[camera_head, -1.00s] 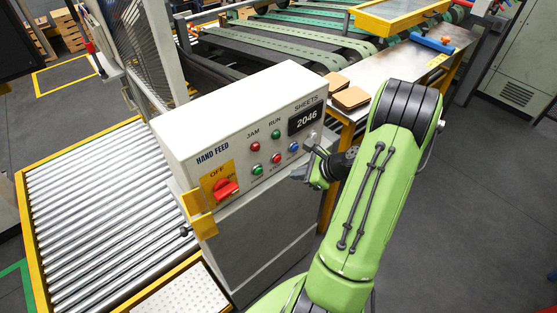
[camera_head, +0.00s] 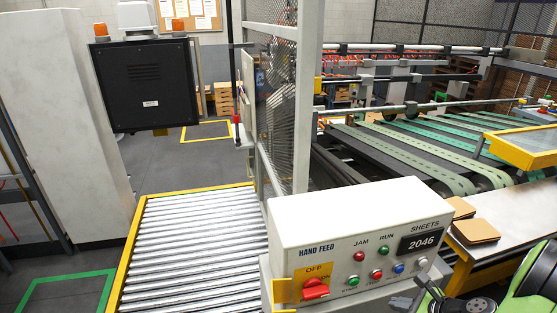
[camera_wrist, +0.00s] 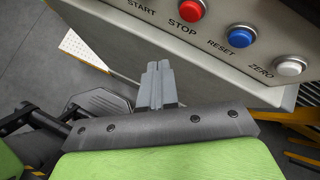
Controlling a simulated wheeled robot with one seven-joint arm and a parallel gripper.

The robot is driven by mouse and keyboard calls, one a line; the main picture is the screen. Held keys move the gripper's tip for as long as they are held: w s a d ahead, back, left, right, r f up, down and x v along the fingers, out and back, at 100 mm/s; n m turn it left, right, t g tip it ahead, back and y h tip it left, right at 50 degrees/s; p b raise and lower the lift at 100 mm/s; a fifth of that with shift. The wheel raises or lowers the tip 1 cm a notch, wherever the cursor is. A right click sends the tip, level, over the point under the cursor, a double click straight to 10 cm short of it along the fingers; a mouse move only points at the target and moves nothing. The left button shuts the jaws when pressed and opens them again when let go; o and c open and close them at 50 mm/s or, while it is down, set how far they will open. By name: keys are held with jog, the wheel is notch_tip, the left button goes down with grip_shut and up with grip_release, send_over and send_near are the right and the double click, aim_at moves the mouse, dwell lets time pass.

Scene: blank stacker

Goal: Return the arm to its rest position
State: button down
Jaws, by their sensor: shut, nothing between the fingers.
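My gripper (camera_wrist: 158,84) shows in the wrist view with its two grey fingers together and nothing between them. It is just in front of and below the button row of the hand feed control box (camera_head: 345,225). In the wrist view the red stop button (camera_wrist: 190,9), the blue reset button (camera_wrist: 240,36) and the white zero button (camera_wrist: 291,65) are beyond the fingertips, apart from them. In the head view parts of my green arm show at the lower right corner, and the fingertips are hard to make out there. The red rotary switch (camera_head: 315,289) is on the box's front.
A roller conveyor (camera_head: 195,245) lies left of the box. A steel table (camera_head: 515,220) with brown sheets (camera_head: 475,231) is at right. A mesh guard (camera_head: 282,90) stands behind the box. Grey floor is open at far left.

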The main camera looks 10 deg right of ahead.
jog(key=s+a+r+n+g+h+b, duration=0.1)
jog(key=a+r+n+g, duration=0.1)
jog(key=a+r+n, duration=0.55)
jog(key=s+a+r+n+g+b, duration=0.15)
jog(key=a+r+n, duration=0.25)
jog(key=a+n, duration=0.6)
jog(key=s+a+r+n+h, duration=0.1)
jog(key=s+a+r+n, duration=0.1)
jog(key=s+n, duration=0.3)
jog(key=s+a+r+n+h, duration=0.1)
jog(key=s+a+r+n, duration=0.2)
jog(key=s+a+n, duration=0.1)
jog(key=shift+s+r+n, duration=0.25)
jog(key=shift+s+n, duration=0.5)
jog(key=shift+s, duration=0.3)
